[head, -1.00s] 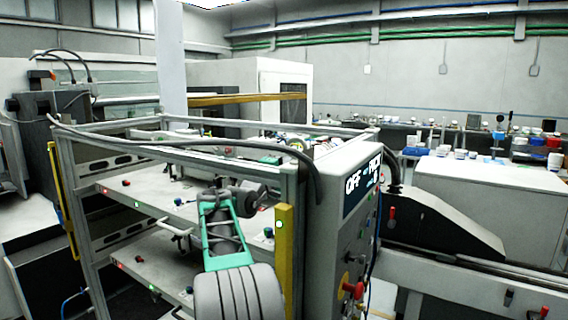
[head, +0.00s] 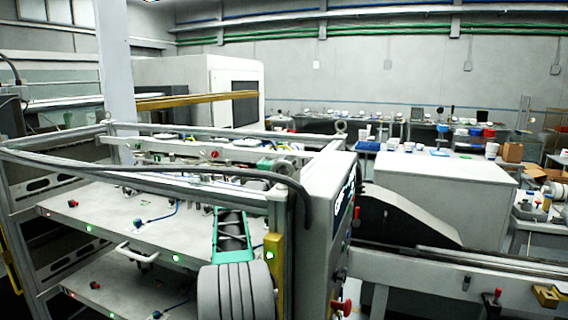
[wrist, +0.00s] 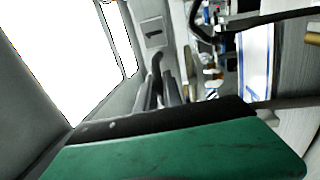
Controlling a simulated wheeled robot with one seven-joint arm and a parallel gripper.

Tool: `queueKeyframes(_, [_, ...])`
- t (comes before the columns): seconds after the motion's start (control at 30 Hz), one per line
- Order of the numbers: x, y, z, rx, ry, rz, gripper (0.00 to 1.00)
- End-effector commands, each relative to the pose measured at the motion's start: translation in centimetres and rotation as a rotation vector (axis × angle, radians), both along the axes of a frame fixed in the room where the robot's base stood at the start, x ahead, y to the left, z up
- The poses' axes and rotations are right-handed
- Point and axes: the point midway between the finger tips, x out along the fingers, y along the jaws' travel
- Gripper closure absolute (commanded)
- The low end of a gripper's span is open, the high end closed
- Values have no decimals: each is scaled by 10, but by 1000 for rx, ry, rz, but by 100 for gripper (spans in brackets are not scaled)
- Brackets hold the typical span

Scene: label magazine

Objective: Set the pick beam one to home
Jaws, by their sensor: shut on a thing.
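My gripper (wrist: 166,92) shows in the wrist view as dark grey fingers. It is shut on a slim dark lever (wrist: 157,62), which rises from between the fingers toward a pale plate (wrist: 153,32) with a dark mark. In the head view the gripper is hidden behind my arm and the frame rails. The machine's grey panel (head: 325,225) stands at the middle right, with a dark lettered label (head: 344,207) seen edge-on. I cannot read the label now or tell for sure which part is pick beam one, or where its home mark is.
A metal frame with white shelves (head: 110,215) stands left and below. A black hose (head: 200,172) runs across it. A yellow post (head: 274,255) and a red knob (head: 342,306) are close to my arm. A white cabinet (head: 440,195) stands right.

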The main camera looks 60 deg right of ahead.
Motion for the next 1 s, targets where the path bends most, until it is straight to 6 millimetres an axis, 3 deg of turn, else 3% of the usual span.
queueKeyframes(0.07, [1,1,1,-2,-2,2,100])
queueKeyframes(0.1, [1,1,1,-2,-2,2,88])
queueKeyframes(0.37, [0,1,0,0,-1,0,68])
queueKeyframes(0.67, [0,6,-2,-1,-1,0,68])
queueKeyframes(1.0, [-10,66,-15,-1,-2,3,68])
